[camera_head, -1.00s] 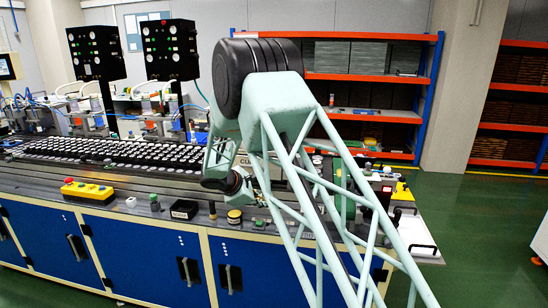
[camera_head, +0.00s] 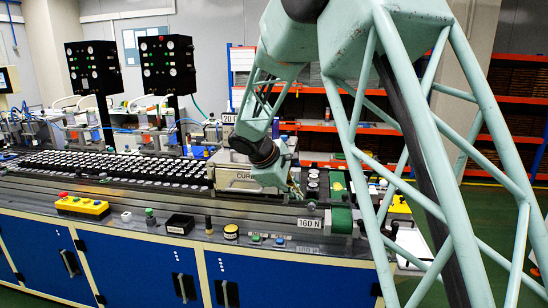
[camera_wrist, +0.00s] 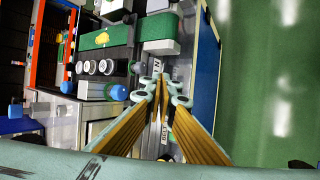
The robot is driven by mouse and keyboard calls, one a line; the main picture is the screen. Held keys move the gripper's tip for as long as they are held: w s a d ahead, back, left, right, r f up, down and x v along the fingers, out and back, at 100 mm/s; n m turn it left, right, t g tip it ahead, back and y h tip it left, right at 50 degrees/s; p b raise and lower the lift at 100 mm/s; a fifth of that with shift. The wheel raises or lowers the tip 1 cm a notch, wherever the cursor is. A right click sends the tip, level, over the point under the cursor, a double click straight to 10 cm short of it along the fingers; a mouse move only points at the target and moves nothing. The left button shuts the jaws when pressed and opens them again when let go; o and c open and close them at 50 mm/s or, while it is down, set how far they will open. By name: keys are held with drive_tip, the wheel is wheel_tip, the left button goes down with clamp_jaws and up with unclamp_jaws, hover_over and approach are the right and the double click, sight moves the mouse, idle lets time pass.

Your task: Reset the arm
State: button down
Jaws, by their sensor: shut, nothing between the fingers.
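My gripper (camera_wrist: 160,88) shows in the wrist view with its two fingers close together and nothing between them. It points down over the right part of the workbench, above the bench surface. In the head view my arm crosses the right side. Its wrist hangs over the bench beside the grey box marked "CUR", and my fingers are too small to make out there. The workbench (camera_head: 140,258) has blue doors and a grey top.
A long tray of speaker parts (camera_head: 110,168) lies on the bench. A yellow button box (camera_head: 82,206), a black bin (camera_head: 180,224) and a green roller (camera_head: 341,218) are near the front. Orange-blue shelves (camera_head: 500,100) stand behind. Green floor (camera_wrist: 270,90) is open beside the bench.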

drive_tip(key=s+d+r+m+g+y, duration=0.1)
drive_tip(key=s+d+r+m, duration=0.3)
drive_tip(key=s, duration=0.6)
drive_tip(key=s+d+r+m, duration=0.1)
drive_tip(key=s+d+r, duration=0.45)
drive_tip(key=s, duration=0.35)
drive_tip(key=s+d+r+m+g+y, duration=0.1)
drive_tip(key=s+d+r+m, duration=0.3)
drive_tip(key=s, duration=0.6)
drive_tip(key=s+m+y, duration=0.3)
drive_tip(key=s+m, duration=0.2)
drive_tip(key=s, duration=2.6)
drive_tip(key=shift+s+r, duration=0.2)
drive_tip(key=shift+a, duration=0.1)
